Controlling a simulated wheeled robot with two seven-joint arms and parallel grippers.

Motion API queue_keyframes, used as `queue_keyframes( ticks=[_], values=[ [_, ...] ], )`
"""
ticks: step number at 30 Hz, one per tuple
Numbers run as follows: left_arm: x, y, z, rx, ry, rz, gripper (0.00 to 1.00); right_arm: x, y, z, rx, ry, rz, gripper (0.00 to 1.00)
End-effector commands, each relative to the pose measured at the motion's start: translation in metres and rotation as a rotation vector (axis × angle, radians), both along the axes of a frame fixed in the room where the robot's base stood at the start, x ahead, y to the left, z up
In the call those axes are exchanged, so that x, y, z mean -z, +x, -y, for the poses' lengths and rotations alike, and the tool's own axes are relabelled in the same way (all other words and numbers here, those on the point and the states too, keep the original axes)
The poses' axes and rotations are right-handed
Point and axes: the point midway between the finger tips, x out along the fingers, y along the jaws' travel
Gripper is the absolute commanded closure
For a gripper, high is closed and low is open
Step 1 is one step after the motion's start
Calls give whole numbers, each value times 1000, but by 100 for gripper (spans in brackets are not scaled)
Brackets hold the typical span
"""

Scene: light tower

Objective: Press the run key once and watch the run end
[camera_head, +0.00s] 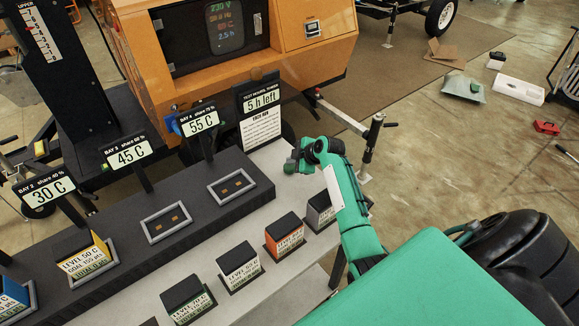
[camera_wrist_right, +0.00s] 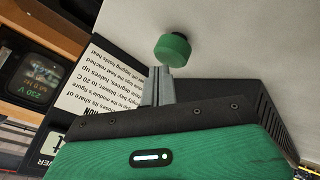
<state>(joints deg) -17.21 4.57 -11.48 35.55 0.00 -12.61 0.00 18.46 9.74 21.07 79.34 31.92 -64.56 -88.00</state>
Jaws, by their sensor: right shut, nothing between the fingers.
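The run key is likely the round green knob (camera_wrist_right: 172,48) on a light grey surface in the right wrist view, just beyond my right fingertips. A small gap seems to separate them; contact cannot be told. My right gripper (camera_wrist_right: 158,72) is shut and empty. In the head view my right gripper (camera_head: 300,158) is over the pale bench (camera_head: 285,190), partly hidden by its own arm. The black sign (camera_head: 262,110) behind it reads "5 h left". The screen (camera_head: 225,27) on the orange machine shows 230 V and 2.5 h. My left gripper is out of view.
The dark rack (camera_head: 120,262) holds a yellow module (camera_head: 88,258) and a blue module (camera_head: 10,297); two framed slots (camera_head: 166,222) (camera_head: 232,186) hold no module. Signs above read 30 C, 45 C and 55 C. Several blocks, including an orange one (camera_head: 284,235), stand in front.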

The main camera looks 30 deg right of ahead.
Motion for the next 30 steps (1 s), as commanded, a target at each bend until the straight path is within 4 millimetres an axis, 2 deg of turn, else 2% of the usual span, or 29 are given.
queue_keyframes(
  ticks=[30],
  values=[
    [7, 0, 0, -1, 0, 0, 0, 10, 0, 0, -1, -1, -1, 100]
  ],
)
